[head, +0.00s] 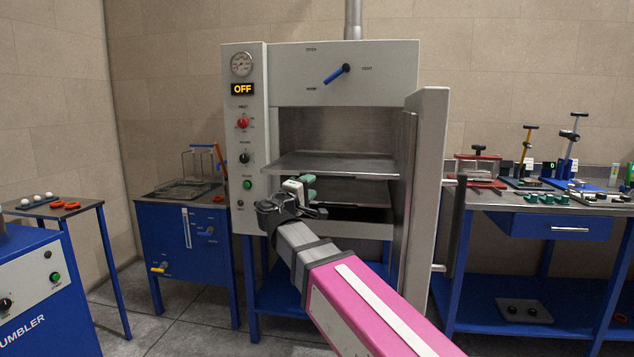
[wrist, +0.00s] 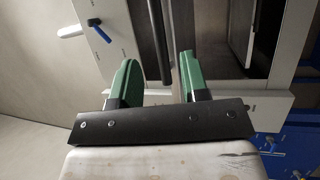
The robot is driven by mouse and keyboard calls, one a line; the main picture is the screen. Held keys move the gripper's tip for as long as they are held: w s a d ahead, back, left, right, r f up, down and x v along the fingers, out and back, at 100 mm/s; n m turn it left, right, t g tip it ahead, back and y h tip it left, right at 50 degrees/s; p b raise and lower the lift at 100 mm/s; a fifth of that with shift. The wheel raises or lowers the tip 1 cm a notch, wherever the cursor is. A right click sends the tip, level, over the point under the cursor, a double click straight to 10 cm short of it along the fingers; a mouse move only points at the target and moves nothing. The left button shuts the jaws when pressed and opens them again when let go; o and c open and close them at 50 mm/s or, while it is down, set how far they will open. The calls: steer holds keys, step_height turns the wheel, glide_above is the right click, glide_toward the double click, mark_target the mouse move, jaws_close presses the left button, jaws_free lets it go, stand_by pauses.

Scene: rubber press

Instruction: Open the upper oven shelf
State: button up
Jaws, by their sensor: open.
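The oven (head: 345,55) stands open, its thick door (head: 424,175) swung out to the right. The upper shelf (head: 325,162) is a flat grey metal plate across the chamber. A lower shelf (head: 352,190) lies beneath it, partly hidden by my arm. My gripper (head: 307,187) is open at the left front of the chamber, just below the upper shelf's front edge in the head view. In the wrist view, a dark bar (wrist: 161,40) runs between the green fingers of my gripper (wrist: 157,68); I cannot tell whether it is the shelf's edge or a handle.
The oven's blue lever (head: 334,76) is above the chamber, and the display (head: 243,89) reads OFF. A blue cabinet (head: 182,240) stands left. A workbench (head: 565,205) with tools stands right, behind the open door's long dark handle (head: 455,220).

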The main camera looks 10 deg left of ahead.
steer(key=shift+v, duration=1.4)
